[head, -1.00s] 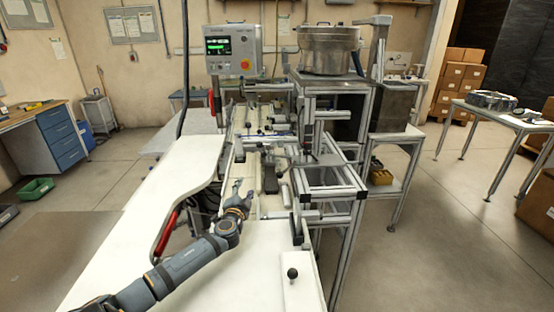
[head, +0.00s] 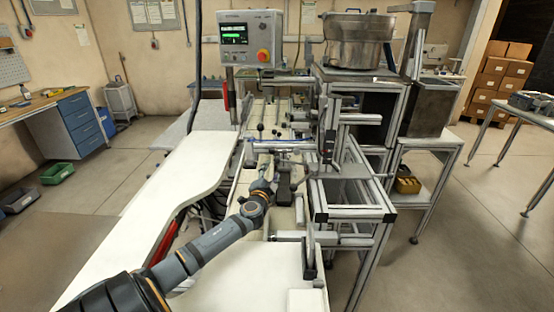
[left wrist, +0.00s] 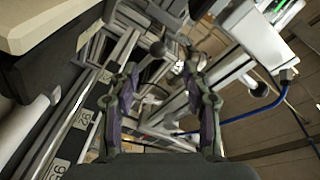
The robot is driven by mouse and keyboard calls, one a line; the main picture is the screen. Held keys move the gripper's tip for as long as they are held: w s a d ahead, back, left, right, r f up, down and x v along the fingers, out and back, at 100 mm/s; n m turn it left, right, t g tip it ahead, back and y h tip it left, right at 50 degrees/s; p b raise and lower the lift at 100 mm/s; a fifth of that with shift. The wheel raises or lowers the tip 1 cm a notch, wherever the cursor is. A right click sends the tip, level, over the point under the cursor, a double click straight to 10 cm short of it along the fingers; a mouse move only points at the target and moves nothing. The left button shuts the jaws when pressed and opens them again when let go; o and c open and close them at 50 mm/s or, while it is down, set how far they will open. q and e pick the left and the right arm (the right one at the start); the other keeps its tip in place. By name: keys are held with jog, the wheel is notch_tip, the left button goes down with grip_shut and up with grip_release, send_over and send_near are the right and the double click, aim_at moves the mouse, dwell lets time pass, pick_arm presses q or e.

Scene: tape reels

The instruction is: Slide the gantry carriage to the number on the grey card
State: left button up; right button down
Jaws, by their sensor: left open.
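My left gripper (head: 268,164) reaches over the white bench among the rail machinery. In the left wrist view its two fingers (left wrist: 165,85) are spread apart with nothing between the pads. A round dark knob on a metal rod (left wrist: 157,49) shows just beyond the fingertips, and a second knob (left wrist: 260,90) lies to the right. I cannot tell which part is the gantry carriage. White number labels (left wrist: 82,119) line a dark rail at the left of the wrist view. I cannot pick out the grey card. My right gripper is out of view.
An aluminium frame (head: 350,213) stands right of the rails. A control box with a green-lit screen (head: 249,38) and a steel bowl (head: 357,40) stand behind.

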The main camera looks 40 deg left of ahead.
aim_at(276, 162)
pick_arm(q)
jog(key=x, duration=0.4)
jog(key=shift+r, duration=0.1)
jog(key=x, duration=0.4)
jog(key=shift+w+f, duration=0.2)
jog(key=shift+f, duration=0.15)
jog(key=shift+w+a, duration=0.15)
jog(key=shift+w, duration=0.1)
jog(key=shift+w+r, duration=0.1)
jog(key=shift+w, duration=0.05)
jog(key=shift+a, duration=0.1)
jog(key=shift+c, duration=1.1)
jog(key=c, duration=0.7)
grip_shut()
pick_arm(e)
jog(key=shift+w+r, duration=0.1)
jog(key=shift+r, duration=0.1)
